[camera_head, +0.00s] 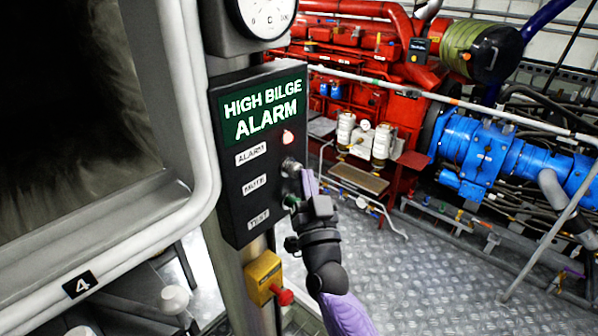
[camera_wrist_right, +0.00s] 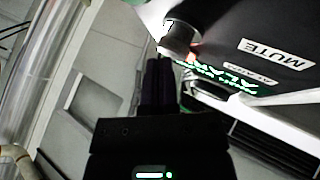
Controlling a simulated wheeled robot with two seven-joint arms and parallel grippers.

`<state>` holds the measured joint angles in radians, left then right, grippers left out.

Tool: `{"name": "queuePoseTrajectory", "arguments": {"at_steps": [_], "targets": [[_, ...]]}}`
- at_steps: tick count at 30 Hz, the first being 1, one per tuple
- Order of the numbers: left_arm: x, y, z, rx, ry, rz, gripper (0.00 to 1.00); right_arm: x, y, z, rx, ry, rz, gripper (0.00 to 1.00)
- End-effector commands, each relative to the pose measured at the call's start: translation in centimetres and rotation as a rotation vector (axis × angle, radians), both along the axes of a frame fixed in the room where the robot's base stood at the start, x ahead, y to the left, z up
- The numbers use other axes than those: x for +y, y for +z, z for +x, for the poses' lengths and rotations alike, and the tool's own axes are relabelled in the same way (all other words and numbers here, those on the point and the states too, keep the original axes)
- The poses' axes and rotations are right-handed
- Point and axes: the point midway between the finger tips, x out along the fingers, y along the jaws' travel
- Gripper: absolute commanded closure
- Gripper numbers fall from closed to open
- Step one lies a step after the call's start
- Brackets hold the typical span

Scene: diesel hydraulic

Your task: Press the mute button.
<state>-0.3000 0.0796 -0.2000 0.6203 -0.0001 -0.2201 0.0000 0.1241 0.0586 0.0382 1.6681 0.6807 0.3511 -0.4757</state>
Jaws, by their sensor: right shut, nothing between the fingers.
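The black alarm panel (camera_head: 230,200) has a lit green "HIGH BILGE ALARM" sign. The mute button (camera_head: 291,167) is a silver knob in line with the MUTE label (camera_head: 255,184). In the right wrist view it is the grey cylinder (camera_wrist_right: 181,38) standing out from the panel beside the label (camera_wrist_right: 275,54). My right gripper (camera_head: 308,178) is shut and empty, its fingertips just right of the mute button. In the wrist view the fingertips (camera_wrist_right: 159,62) are close beside the button; I cannot tell whether they touch it. My left gripper is not in view.
A red lamp (camera_head: 288,136) glows above the mute button, and a green test button (camera_head: 291,201) is just below it, close to my gripper. A yellow box with a red knob (camera_head: 264,277) hangs under the panel. A gauge (camera_head: 266,15) sits above. Open floor lies right.

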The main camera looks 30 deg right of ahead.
Motion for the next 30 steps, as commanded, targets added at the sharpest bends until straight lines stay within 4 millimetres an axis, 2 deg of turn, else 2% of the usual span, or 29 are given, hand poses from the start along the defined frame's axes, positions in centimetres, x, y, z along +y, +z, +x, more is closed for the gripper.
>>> {"name": "queuePoseTrajectory", "arguments": {"at_steps": [20, 30], "targets": [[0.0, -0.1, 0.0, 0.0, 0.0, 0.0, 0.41, 0.2, 0.0, 0.4, 0.0, 0.001, -0.001, 1.0], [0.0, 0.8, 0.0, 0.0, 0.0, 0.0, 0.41, -0.4, 0.1, -1.1, 0.001, 0.001, -0.001, 1.0]]}}
